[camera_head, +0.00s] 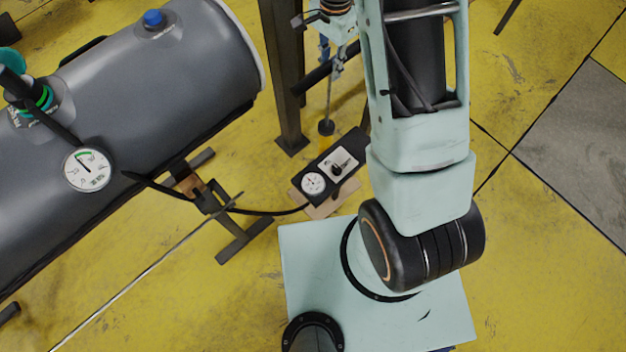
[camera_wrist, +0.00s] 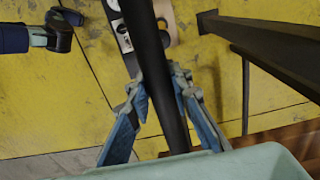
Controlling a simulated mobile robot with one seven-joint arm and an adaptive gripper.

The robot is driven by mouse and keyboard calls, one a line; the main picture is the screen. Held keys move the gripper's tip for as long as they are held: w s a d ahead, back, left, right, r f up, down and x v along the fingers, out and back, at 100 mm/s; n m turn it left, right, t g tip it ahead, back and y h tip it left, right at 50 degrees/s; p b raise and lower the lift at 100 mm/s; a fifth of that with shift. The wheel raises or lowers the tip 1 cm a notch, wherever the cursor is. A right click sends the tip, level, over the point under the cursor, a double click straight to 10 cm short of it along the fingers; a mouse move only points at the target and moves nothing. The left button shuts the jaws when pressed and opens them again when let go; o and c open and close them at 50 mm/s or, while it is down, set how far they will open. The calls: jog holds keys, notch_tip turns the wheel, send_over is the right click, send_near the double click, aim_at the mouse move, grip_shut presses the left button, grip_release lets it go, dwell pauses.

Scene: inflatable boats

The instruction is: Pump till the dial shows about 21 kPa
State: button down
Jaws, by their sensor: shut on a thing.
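The grey inflatable tube (camera_head: 170,75) lies at the left of the head view. A round white dial (camera_head: 87,169) with a green arc sits on its side; its figures are too small to read surely. A black pump unit (camera_head: 326,165) with a small white gauge (camera_head: 313,183) stands on the floor in the middle, with a black hose running toward the tube. In the wrist view, my gripper (camera_wrist: 160,76) has its blue fingers on either side of a long black bar (camera_wrist: 148,35) and is shut on it. In the head view my gripper is partly hidden at the top.
A dark steel post (camera_head: 284,75) stands left of my arm, and it also shows at the right of the wrist view. A blue valve cap (camera_head: 153,18) tops the tube. A dark stand (camera_head: 232,215) is between tube and pump. Yellow floor (camera_head: 540,190) is clear at the right.

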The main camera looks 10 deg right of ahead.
jog(key=shift+w+r, duration=0.2)
jog(key=shift+w, duration=0.05)
jog(key=f+b, duration=0.5)
jog(key=f, duration=0.2)
jog(key=f+b, duration=0.5)
jog(key=f, duration=0.3)
jog(key=f+b, duration=0.6)
jog(key=f, duration=0.2)
jog(key=shift+s+f, duration=0.1)
jog(key=shift+s, duration=0.25)
jog(key=shift+r, duration=0.2)
jog(key=r+p, duration=0.5)
jog(key=r, duration=0.2)
jog(key=r+p, duration=0.6)
jog(key=r, duration=0.2)
jog(key=r+p, duration=0.6)
jog(key=r, duration=0.2)
jog(key=shift+w+r, duration=0.1)
jog(key=shift+w, duration=0.25)
jog(key=f+b, duration=0.5)
jog(key=f, duration=0.3)
jog(key=f+b, duration=0.6)
jog(key=f, duration=0.1)
jog(key=f+b, duration=0.5)
jog(key=f, duration=0.3)
jog(key=shift+s+f+b, duration=0.3)
jog(key=shift+s, duration=0.1)
jog(key=shift+r, duration=0.15)
